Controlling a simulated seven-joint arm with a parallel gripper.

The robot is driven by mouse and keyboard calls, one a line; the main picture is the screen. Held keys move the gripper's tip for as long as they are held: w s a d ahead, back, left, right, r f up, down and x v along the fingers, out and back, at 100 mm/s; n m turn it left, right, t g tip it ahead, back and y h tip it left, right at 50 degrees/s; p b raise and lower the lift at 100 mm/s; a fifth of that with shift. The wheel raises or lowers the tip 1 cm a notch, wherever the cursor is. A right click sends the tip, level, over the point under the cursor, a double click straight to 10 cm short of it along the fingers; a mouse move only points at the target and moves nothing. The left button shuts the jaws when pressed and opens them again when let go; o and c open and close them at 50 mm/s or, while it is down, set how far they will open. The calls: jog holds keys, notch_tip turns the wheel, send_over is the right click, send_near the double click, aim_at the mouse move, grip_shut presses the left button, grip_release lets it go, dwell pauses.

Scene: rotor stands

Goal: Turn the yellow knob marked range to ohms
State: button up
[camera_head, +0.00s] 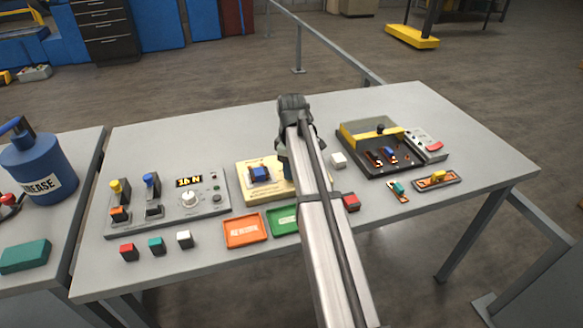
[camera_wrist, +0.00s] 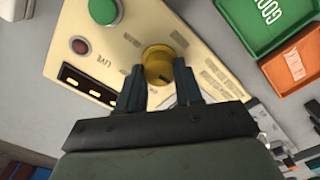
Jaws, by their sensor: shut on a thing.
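The yellow knob (camera_wrist: 157,58) sits on a cream panel (camera_wrist: 118,37) in the wrist view. My gripper (camera_wrist: 160,76) has one dark finger on each side of the knob and is shut on it. A dark pointer mark on the knob faces the lower right of the picture, toward my palm. The printed labels around the knob are too small to read. In the head view the cream panel (camera_head: 247,193) is partly behind my arm. My gripper (camera_head: 287,172) is over the panel's right part there, and the knob is hidden.
A green button (camera_wrist: 103,10), a dark red lamp (camera_wrist: 80,46) marked LIVE and a lit display (camera_wrist: 86,82) share the panel. A grey control box (camera_head: 215,180) stands left. Orange (camera_head: 245,231) and green (camera_head: 283,220) trays lie in front. A dark tray (camera_head: 376,150) stands right.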

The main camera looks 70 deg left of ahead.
jog(key=c, duration=0.4)
jog(key=shift+m, duration=0.3)
jog(key=m, duration=1.1)
jog(key=shift+w, duration=0.1)
dwell(0.4)
jog(key=o, duration=1)
jog(key=shift+r, duration=0.15)
